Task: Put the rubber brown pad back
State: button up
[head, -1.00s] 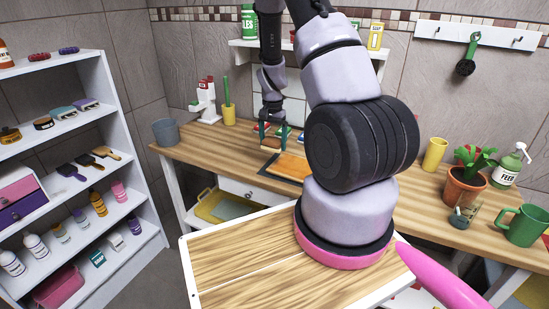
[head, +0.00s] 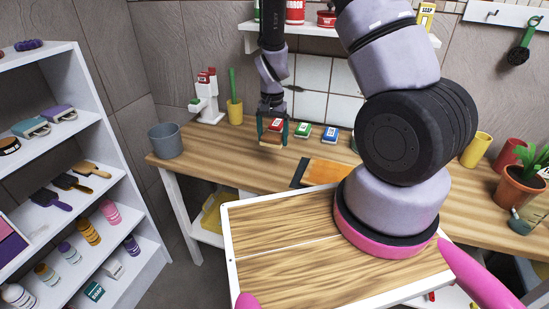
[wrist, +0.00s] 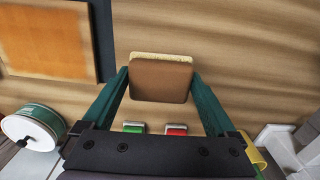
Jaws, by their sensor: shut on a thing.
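My gripper (head: 272,136) is over the wooden worktop, in front of the row of coloured pads. In the wrist view my gripper (wrist: 160,85) has its green fingers closed on the left and right sides of the brown pad (wrist: 160,82). The pad is a small rounded block with a brown face and a pale cream layer at its far edge. In the head view the brown pad (head: 270,141) shows small between the fingertips. I cannot tell whether it touches the worktop.
Red (head: 279,125), green (head: 303,131) and blue (head: 331,134) pads stand at the back of the worktop (head: 215,155). An orange board (head: 327,173) lies on a dark mat to the right. A grey bucket (head: 165,142) stands at the left end.

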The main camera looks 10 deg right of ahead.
aim_at(273, 135)
notch_tip(273, 135, down, 9)
jog(key=shift+r, duration=0.15)
dwell(0.4)
jog(key=o, duration=1.2)
jog(key=shift+o, duration=0.2)
notch_tip(273, 135, up, 12)
jog(key=shift+r, duration=0.1)
